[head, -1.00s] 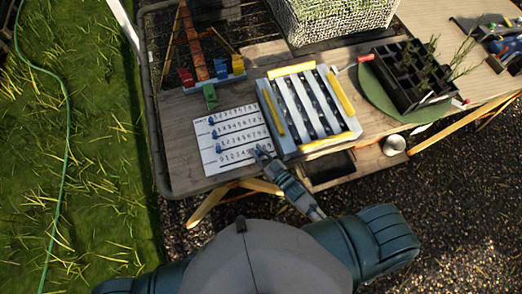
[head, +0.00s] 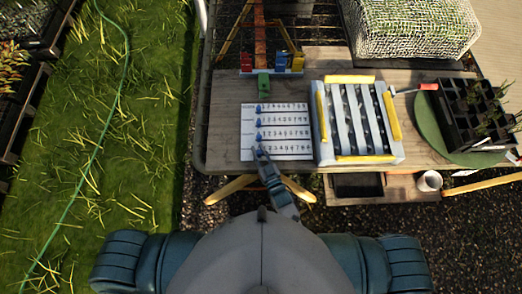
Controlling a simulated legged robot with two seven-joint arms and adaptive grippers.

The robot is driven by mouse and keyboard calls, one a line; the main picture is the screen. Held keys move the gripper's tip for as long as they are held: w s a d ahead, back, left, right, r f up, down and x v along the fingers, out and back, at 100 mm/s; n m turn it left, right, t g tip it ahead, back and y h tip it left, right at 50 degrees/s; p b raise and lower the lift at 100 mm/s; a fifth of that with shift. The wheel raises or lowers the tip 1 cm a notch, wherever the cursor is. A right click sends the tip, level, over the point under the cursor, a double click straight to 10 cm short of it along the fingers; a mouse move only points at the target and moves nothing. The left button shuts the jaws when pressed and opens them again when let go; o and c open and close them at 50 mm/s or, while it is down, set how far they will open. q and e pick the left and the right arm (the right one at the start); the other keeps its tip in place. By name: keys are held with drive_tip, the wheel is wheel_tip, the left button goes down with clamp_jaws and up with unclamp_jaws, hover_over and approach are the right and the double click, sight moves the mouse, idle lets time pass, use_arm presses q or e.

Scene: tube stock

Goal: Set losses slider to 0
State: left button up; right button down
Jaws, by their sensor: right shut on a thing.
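A white board (head: 249,142) with several rows of printed numbers lies on the wooden table. Small blue sliders stand at the left of the upper rows, such as one on the second row (head: 258,122). The row labels are too small to read, so I cannot tell by name which one is losses. My right gripper (head: 261,153) reaches up from below to the left end of the bottom row. It is shut on that row's slider, which its fingers mostly hide. My left gripper is out of view.
A grey tray with yellow edges (head: 350,79) stands just right of the board. Behind the board are coloured blocks, including a green one (head: 263,86). A black cell tray (head: 470,118) sits further right. The table's front edge is just below the board.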

drive_tip(key=shift+a, duration=0.1)
drive_tip(key=c, duration=1)
unclamp_jaws()
drive_tip(key=shift+s, duration=0.1)
drive_tip(key=shift+c, duration=0.2)
drive_tip(key=shift+a, duration=0.3)
drive_tip(key=shift+s+d+f, duration=0.1)
drive_tip(key=shift+s+d, duration=0.1)
drive_tip(key=shift+s, duration=0.2)
drive_tip(key=v, duration=1.1)
drive_tip(key=shift+a, duration=0.15)
drive_tip(key=shift+s+d, duration=0.1)
drive_tip(key=shift+d, duration=0.15)
